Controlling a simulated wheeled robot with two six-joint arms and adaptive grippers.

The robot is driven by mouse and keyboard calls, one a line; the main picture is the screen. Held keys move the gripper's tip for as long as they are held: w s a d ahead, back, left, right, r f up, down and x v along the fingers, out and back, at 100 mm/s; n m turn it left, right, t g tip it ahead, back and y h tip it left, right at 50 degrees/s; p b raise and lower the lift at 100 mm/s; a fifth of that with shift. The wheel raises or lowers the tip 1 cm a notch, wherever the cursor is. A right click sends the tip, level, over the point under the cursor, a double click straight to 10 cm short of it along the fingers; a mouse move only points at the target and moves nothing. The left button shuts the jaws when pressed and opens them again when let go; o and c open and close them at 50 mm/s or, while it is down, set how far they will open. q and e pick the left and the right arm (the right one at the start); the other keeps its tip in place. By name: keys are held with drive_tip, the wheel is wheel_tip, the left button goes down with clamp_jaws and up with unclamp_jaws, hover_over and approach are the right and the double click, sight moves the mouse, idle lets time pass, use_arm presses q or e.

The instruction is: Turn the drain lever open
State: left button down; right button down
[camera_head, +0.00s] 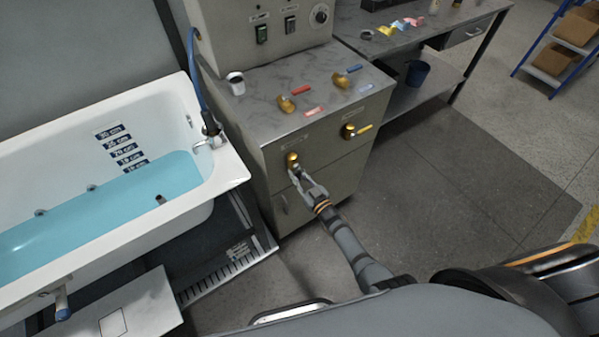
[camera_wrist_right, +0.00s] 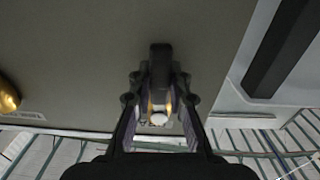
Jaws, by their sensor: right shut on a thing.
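A brass valve (camera_head: 292,158) sits on the upper left of the grey cabinet's front face. My right gripper (camera_head: 299,175) reaches up to it from below and is shut on its lever, which is mostly hidden by the fingers. In the right wrist view, a brass and white piece of the lever (camera_wrist_right: 158,117) shows between the fingers of the right gripper (camera_wrist_right: 160,100). A second brass valve (camera_head: 348,131) with a yellow handle is to the right on the same face, apart from the gripper. My left gripper is not in view.
A white bathtub (camera_head: 232,172) with blue water stands left of the cabinet (camera_head: 325,165). Valves with a red handle (camera_head: 301,90) and a blue handle (camera_head: 354,69) sit on the cabinet top. A metal workbench (camera_head: 445,22) stands behind right.

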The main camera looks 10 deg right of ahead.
drive_tip(key=shift+s+a+f+m, duration=0.1)
drive_tip(key=shift+a+m, duration=0.05)
drive_tip(key=shift+m, duration=0.25)
drive_tip(key=c, duration=1.2)
unclamp_jaws()
drive_tip(key=v, duration=1.2)
